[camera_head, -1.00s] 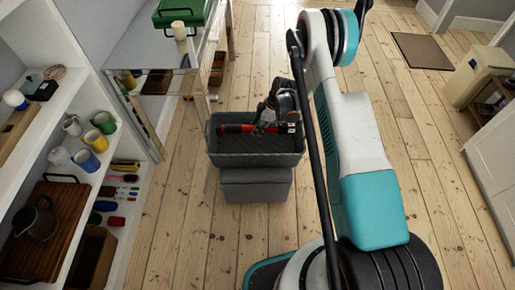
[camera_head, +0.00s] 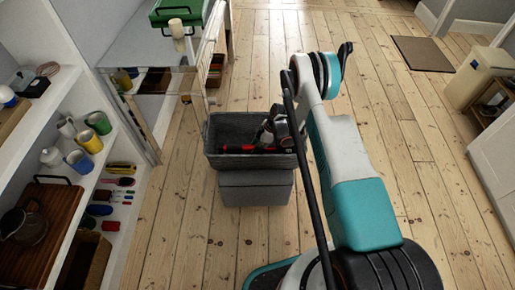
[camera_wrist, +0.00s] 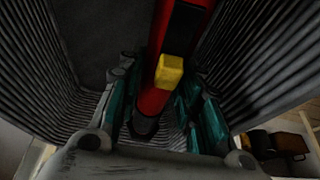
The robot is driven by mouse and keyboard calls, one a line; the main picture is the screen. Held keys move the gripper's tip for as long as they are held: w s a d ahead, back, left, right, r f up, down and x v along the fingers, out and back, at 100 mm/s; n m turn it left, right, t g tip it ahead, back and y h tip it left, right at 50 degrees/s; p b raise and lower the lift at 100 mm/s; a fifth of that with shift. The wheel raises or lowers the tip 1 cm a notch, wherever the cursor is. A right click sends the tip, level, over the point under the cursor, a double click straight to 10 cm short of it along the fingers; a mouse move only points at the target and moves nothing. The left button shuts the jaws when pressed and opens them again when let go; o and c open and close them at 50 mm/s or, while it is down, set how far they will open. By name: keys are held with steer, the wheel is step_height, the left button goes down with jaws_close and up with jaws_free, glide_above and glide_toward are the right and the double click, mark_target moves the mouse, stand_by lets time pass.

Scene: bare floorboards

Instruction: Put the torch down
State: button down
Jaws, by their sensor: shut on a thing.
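A red torch with black parts and a yellow switch (camera_wrist: 168,72) is between the teal fingers of my gripper (camera_wrist: 155,112) in the wrist view. My gripper is shut on it. In the head view the torch (camera_head: 240,148) lies roughly level, low inside a dark grey ribbed crate (camera_head: 221,161), and my gripper (camera_head: 264,143) reaches down into it. The crate's ribbed walls rise on both sides in the wrist view (camera_wrist: 262,60). I cannot tell whether the torch touches the crate's floor.
The crate stands on a grey box (camera_head: 256,189) on the floorboards. A white shelf (camera_head: 62,108) with mugs and tools is at the left. A table (camera_head: 140,50) with a green case (camera_head: 178,12) stands behind. Open floor (camera_head: 420,130) lies to the right.

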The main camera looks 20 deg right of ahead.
steer(key=c, duration=1.1)
jaws_free()
steer(key=shift+r, duration=0.1)
